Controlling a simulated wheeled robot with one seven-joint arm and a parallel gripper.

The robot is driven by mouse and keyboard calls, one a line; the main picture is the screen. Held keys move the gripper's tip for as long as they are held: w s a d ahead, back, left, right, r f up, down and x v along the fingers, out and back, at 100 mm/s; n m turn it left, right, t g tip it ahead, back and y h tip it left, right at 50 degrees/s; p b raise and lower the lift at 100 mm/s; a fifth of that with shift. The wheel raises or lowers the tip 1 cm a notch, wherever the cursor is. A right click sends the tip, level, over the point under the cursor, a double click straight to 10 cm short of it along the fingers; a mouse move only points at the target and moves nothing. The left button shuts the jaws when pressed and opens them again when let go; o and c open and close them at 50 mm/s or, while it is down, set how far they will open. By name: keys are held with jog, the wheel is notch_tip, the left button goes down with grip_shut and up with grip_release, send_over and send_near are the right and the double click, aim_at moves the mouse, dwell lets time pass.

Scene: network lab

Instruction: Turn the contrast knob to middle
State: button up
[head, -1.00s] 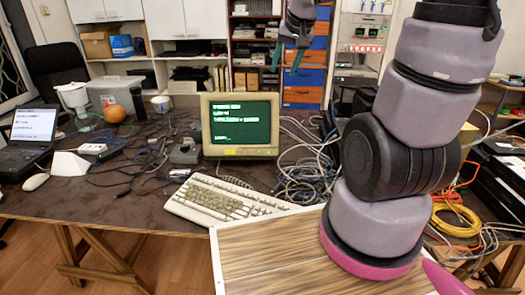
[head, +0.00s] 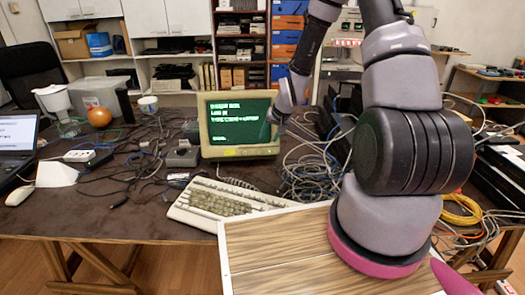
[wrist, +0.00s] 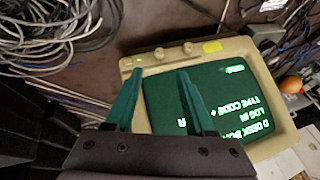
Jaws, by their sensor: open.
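A beige monitor (head: 240,153) with a green-text screen stands on the desk, upright. In the wrist view the monitor (wrist: 272,146) appears turned nearly upside down. Two small knobs, one knob (wrist: 165,53) and another knob (wrist: 188,47), sit on its bezel between a small green light (wrist: 138,60) and a yellow sticker (wrist: 212,46). I cannot tell which is the contrast knob. My gripper (wrist: 160,75) is open and empty, its teal fingers pointing toward the knobs and apart from them in the picture. In the head view my gripper (head: 272,115) is at the screen's right edge; its fingertips are hard to make out.
A keyboard (head: 225,200) lies in front of the monitor. Tangled cables (head: 310,168) lie to its right, beside dark equipment. A wood-grain board (head: 275,245) is at the front. A grey box (head: 183,155) stands left of the monitor.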

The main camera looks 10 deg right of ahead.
aim_at(260, 153)
jog(key=x, duration=1.1)
jog(key=shift+r, duration=0.1)
jog(key=shift+c, duration=0.3)
grip_shut()
